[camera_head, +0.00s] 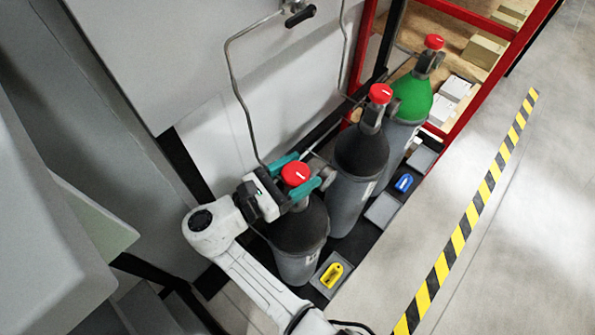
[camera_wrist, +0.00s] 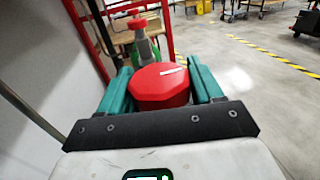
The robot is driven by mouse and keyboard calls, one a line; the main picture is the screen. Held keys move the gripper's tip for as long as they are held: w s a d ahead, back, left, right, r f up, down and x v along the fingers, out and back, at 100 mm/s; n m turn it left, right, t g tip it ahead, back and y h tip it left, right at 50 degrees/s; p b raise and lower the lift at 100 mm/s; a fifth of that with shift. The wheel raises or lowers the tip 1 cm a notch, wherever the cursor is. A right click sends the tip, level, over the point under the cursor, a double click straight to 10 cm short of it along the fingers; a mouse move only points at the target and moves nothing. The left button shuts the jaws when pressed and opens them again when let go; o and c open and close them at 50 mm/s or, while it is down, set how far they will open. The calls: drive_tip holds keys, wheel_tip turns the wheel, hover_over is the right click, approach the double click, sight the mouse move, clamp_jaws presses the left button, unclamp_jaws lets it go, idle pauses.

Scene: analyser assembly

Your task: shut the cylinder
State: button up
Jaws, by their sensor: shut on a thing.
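Three gas cylinders stand in a row along the wall in the head view. The nearest is a dark grey cylinder (camera_head: 300,232) with a red valve knob (camera_head: 295,173) on top. My gripper (camera_head: 297,180) is at this knob, with its teal fingers on either side. In the wrist view the red knob (camera_wrist: 160,86) sits between the two teal fingers (camera_wrist: 160,92), and a white mark shows on its top. My gripper is shut on the knob. The middle cylinder (camera_head: 360,160) is black with a red knob (camera_head: 380,93). The far cylinder (camera_head: 412,97) has a green shoulder and a red knob (camera_head: 434,42).
A yellow tag (camera_head: 331,275) and a blue tag (camera_head: 403,182) lie on plates beside the cylinders. A metal pipe (camera_head: 236,85) runs along the wall. A red-framed shelf (camera_head: 470,75) with boxes stands behind. The floor right of the cylinders is clear, with a yellow-black stripe (camera_head: 468,220).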

drive_tip(key=o, duration=1)
drive_tip(key=shift+c, duration=0.2)
drive_tip(key=shift+a, duration=0.1)
drive_tip(key=b+v, duration=0.2)
drive_tip(key=v, duration=0.8)
drive_tip(key=shift+s+a, duration=0.2)
drive_tip(key=shift+s, duration=0.05)
